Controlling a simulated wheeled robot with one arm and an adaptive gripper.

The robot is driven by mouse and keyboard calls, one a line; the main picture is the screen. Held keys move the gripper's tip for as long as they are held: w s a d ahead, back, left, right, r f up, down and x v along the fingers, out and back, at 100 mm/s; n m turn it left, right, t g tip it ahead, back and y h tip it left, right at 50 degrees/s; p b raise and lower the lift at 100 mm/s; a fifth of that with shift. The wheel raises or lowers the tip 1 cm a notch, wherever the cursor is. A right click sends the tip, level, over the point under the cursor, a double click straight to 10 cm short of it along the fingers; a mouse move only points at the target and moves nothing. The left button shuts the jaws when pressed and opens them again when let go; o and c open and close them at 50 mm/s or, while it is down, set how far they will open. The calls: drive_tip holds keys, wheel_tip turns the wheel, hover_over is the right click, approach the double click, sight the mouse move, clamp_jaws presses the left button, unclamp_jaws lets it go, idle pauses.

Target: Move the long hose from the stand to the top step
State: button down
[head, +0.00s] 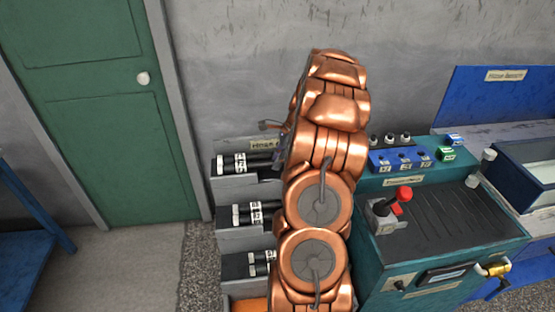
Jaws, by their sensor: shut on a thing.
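A grey stepped rack (227,192) stands left of my copper arm, against the wall. Its top step holds black cylinder-like pieces with white labels (232,164). My arm covers the right part of the rack. My gripper (268,158) is mostly hidden behind the arm; only a dark edge shows at its left side, over the top step. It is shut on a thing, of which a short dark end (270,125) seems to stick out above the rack. I take this for the long hose, but its length is hidden. I cannot tell whether it touches the step.
Lower steps hold more labelled black pieces (246,213). Right of my arm is a teal bench (470,225) with a red-knobbed lever (403,193) and blue blocks (400,159). A blue unit with a bin (535,165) stands far right.

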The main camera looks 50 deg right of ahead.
drive_tip(key=c, duration=0.9)
unclamp_jaws()
drive_tip(key=shift+f, duration=0.1)
drive_tip(key=v, duration=1.2)
drive_tip(key=shift+a, duration=0.1)
